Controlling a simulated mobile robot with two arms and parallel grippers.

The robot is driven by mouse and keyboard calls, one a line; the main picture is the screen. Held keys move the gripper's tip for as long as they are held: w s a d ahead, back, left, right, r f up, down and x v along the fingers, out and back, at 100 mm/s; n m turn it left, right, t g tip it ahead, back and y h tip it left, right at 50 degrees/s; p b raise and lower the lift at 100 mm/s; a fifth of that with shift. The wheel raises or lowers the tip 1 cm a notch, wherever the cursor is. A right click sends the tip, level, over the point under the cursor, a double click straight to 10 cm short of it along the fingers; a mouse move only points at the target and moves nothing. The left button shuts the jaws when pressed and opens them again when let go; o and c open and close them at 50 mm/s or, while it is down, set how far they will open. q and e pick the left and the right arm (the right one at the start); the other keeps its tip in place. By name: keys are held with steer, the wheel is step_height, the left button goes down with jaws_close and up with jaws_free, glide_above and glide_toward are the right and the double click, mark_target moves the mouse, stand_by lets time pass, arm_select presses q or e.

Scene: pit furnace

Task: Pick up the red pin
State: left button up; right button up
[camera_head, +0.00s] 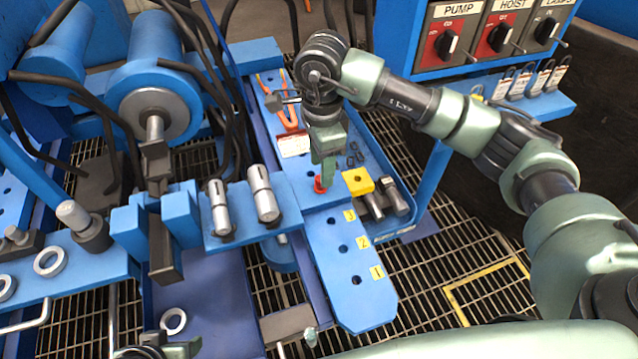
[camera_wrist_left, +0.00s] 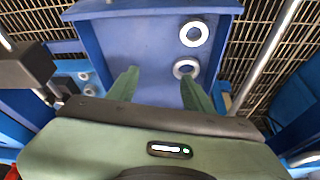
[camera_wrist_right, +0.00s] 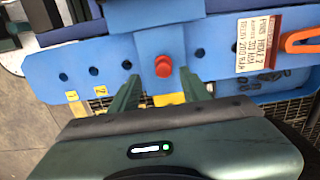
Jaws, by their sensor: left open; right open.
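The red pin (camera_head: 320,185) stands in the blue plate, just left of a yellow block (camera_head: 357,181). In the right wrist view the red pin (camera_wrist_right: 163,66) shows its round head, just beyond and between the fingertips. My right gripper (camera_head: 328,168) is open and empty, fingers pointing down right at the pin; it also shows in the right wrist view (camera_wrist_right: 160,85). I cannot tell whether a finger touches the pin. My left gripper (camera_wrist_left: 155,82) is open and empty above a blue tray with metal rings (camera_wrist_left: 194,33). In the head view only part of it shows at the bottom edge.
The blue plate (camera_head: 350,270) has numbered holes. Orange-handled pliers (camera_head: 289,118) and a white tag (camera_head: 295,145) lie behind the pin. Metal cylinders (camera_head: 262,194) stand left of it. A control panel (camera_head: 470,35) and padlocks (camera_head: 520,82) are at back right.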

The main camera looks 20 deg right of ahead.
mark_target(320, 192)
steer(key=f, duration=0.3)
steer(key=f+b, duration=0.1)
steer(key=f, duration=0.1)
steer(key=shift+w, duration=0.3)
arm_select(q)
steer(key=w+d+r+t, duration=0.2)
steer(key=w+t, duration=0.1)
steer(key=w, duration=0.3)
steer(key=shift+r+h, duration=0.15)
steer(key=shift+h, duration=0.25)
arm_select(e)
jaws_close()
